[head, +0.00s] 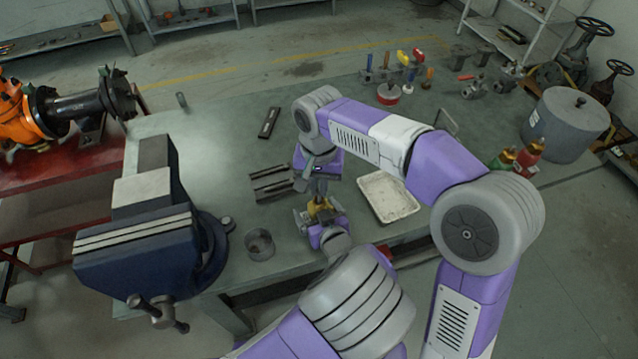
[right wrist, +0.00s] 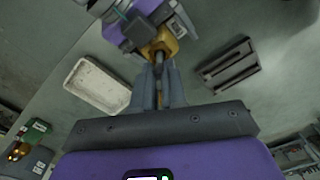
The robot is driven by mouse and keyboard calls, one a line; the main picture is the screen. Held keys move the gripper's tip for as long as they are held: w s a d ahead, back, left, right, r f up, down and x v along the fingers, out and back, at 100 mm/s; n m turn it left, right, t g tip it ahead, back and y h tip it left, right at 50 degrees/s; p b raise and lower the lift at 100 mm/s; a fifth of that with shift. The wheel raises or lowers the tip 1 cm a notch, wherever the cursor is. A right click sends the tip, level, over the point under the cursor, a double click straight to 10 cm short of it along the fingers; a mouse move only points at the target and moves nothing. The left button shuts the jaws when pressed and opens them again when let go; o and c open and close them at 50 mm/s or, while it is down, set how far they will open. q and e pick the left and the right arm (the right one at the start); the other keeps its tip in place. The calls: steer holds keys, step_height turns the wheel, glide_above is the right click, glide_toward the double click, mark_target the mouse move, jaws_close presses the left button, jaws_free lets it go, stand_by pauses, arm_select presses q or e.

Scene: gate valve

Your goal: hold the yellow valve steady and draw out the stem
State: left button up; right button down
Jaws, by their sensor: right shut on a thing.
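The yellow valve (head: 319,207) is small and brass-yellow, and sits between my two grippers near the table's front edge. In the right wrist view the valve (right wrist: 160,46) lies just beyond my fingertips, with a dark stem (right wrist: 160,72) running from it in between my fingers. My right gripper (head: 319,190) comes from above and is shut on the stem; its fingers show in the right wrist view (right wrist: 160,85). My left gripper (head: 318,224) is at the valve from the near side. Its fingertips are partly hidden, so its grip is unclear.
A white tray (head: 388,197) lies right of the grippers, and a dark slotted block (head: 271,184) lies to the left. A metal cup (head: 260,245) and a large blue vise (head: 150,240) stand farther left. A grey pot (head: 566,128) stands at right. The table's back middle is mostly clear.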

steer(key=shift+r, duration=0.1)
steer(key=shift+r, duration=2.65)
arm_select(q)
steer(key=o, duration=1)
steer(key=shift+c, duration=0.2)
steer(key=v, duration=1.2)
steer(key=shift+s, duration=0.1)
arm_select(e)
steer(key=shift+s, duration=0.1)
